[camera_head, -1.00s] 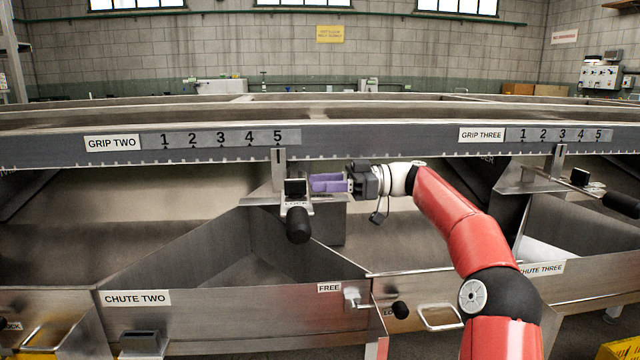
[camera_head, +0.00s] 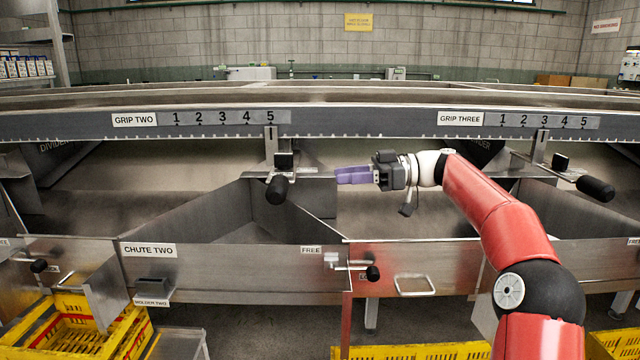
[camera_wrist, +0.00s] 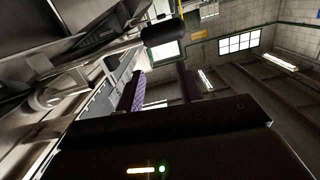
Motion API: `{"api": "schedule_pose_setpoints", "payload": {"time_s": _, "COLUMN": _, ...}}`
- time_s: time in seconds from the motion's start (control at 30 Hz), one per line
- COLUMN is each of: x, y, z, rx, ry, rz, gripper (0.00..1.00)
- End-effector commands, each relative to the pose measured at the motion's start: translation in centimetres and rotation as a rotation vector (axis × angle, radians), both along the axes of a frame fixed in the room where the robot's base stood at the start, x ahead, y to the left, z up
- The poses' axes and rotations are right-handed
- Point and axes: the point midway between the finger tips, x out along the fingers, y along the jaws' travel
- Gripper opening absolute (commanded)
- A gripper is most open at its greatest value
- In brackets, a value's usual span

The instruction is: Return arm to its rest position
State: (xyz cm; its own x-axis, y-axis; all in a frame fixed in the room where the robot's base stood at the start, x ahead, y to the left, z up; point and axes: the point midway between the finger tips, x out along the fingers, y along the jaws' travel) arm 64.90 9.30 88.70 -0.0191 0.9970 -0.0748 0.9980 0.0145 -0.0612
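My gripper (camera_head: 354,175) with purple fingers is in front of the sizer, pointing left in the head view, with my red arm reaching in from the lower right. It is just right of the grip two lever, whose black handle (camera_head: 277,190) hangs below the scale, and a visible space lies between them. In the wrist view the two purple fingers (camera_wrist: 160,88) stand apart with nothing between them. The black handle also shows in the wrist view (camera_wrist: 165,33), beyond the fingertips.
The chute two panel (camera_head: 220,270) and its latch knob (camera_head: 373,273) are below my gripper. The grip three handle (camera_head: 595,188) is to the right. Yellow crates (camera_head: 75,325) stand low at left. The sizer's long rail (camera_head: 350,124) runs above my gripper.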

Motion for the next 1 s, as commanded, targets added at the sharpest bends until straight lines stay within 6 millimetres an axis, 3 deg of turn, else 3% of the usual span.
{"api": "schedule_pose_setpoints", "payload": {"time_s": 0.37, "x": -4.0, "y": 5.3, "z": -2.6, "rx": -0.288, "ry": 0.204, "rz": -0.069, "gripper": 0.36}}
{"api": "schedule_pose_setpoints", "payload": {"time_s": 0.47, "x": -5.8, "y": 6.5, "z": -3.8, "rx": -0.395, "ry": 0.274, "rz": -0.118, "gripper": 0.36}}
{"api": "schedule_pose_setpoints", "payload": {"time_s": 0.6, "x": -9.7, "y": 7.4, "z": -6.1, "rx": -0.586, "ry": 0.390, "rz": -0.248, "gripper": 0.36}}
{"api": "schedule_pose_setpoints", "payload": {"time_s": 0.77, "x": -15.7, "y": 5.7, "z": -9.2, "rx": -0.801, "ry": 0.521, "rz": -0.504, "gripper": 0.36}}
{"api": "schedule_pose_setpoints", "payload": {"time_s": 1.0, "x": -25.5, "y": -0.6, "z": -13.2, "rx": -0.940, "ry": 0.642, "rz": -0.943, "gripper": 0.36}}
